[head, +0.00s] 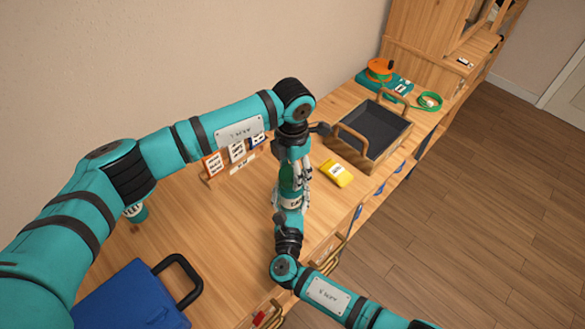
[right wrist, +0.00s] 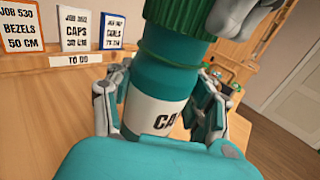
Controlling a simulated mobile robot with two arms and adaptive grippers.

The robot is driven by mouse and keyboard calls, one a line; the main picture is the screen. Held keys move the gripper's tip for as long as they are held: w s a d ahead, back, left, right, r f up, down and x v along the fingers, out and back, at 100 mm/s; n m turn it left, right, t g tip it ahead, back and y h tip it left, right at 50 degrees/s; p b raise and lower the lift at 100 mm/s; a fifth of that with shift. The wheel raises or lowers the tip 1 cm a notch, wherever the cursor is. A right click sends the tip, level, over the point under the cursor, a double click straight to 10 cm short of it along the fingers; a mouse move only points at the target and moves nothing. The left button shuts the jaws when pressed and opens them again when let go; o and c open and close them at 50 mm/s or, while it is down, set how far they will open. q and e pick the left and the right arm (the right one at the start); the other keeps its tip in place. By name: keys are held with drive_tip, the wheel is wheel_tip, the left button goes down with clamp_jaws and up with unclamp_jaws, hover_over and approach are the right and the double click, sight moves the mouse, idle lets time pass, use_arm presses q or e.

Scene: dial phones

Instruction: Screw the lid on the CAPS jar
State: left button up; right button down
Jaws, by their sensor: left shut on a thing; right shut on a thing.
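The CAPS jar (right wrist: 158,92) is teal with a white label; only "CA" of its lettering shows in the right wrist view. It stands upright and also shows in the head view (head: 291,202). A dark green ribbed lid (right wrist: 180,18) is at the jar's top. I cannot tell how tightly it sits. My right gripper (right wrist: 160,108) is shut on the jar's body, one finger on each side. My left gripper (head: 292,165) comes down from above and is shut on the lid; one pale finger shows beside it in the right wrist view. The arms partly hide the jar in the head view.
A yellow packet (head: 337,173) and a dark tray with wooden handles (head: 362,131) lie right of the jar. Job cards (head: 237,151) stand behind it. Another labelled jar (head: 135,212) stands left, and a blue case (head: 125,300) is in front.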

use_arm(q)
drive_tip(key=shift+f, duration=0.6)
drive_tip(key=m, duration=1)
drive_tip(key=shift+s, duration=0.2)
drive_tip(key=m, duration=0.5)
drive_tip(key=shift+s, duration=0.1)
drive_tip(key=m, duration=0.5)
drive_tip(key=shift+a+m, duration=0.15)
drive_tip(key=shift+m, duration=0.15)
drive_tip(key=m, duration=0.7)
drive_tip(key=shift+s+a+m, duration=0.1)
drive_tip(key=shift+a+m, duration=0.05)
drive_tip(key=shift+m, duration=0.15)
drive_tip(key=m, duration=0.6)
drive_tip(key=shift+a, duration=0.1)
